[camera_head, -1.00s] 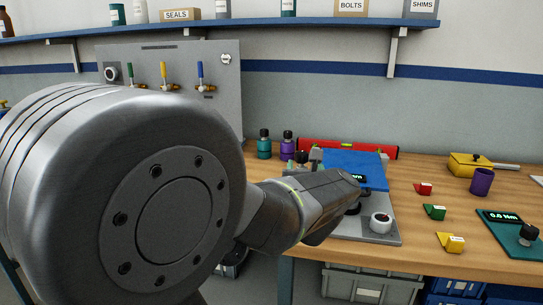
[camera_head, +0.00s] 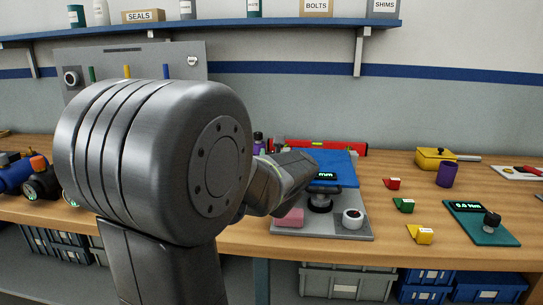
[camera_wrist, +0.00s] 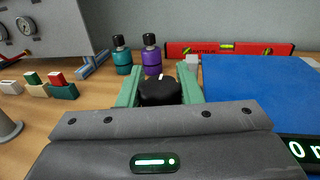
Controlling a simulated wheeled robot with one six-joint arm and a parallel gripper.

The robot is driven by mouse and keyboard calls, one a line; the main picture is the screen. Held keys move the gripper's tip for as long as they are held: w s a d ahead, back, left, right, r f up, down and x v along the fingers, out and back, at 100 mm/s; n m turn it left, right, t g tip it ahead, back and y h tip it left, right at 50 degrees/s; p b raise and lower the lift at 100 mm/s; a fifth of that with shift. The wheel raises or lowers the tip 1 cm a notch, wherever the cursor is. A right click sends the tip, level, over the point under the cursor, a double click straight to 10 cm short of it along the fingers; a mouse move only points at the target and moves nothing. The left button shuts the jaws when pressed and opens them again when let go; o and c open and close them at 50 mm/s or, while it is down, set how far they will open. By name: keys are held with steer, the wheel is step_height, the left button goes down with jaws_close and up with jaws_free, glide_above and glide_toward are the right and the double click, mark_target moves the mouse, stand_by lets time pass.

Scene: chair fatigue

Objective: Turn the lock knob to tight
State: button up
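A black knob (camera_wrist: 160,91) with a small white mark on its top shows in the wrist view, at the middle. I take it to be the lock knob; no tight label is legible. The green fingers of my gripper (camera_wrist: 160,86) stand on its left and right, and the knob fills the gap between them. The fingers appear closed on it. In the head view, my own arm hides the fingers and this knob. A blue plate (camera_head: 326,165) lies right of the gripper, with a black display (camera_head: 322,176) at its front edge.
A grey base (camera_head: 345,227) carries a pink block (camera_head: 290,218), a black round part (camera_head: 320,203) and a white cup-like part (camera_head: 352,218). Teal (camera_wrist: 121,55) and purple (camera_wrist: 151,55) bottles and a red level (camera_wrist: 228,49) stand behind the knob. Coloured blocks lie to the right.

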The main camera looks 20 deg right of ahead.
steer(key=shift+c, duration=1.3)
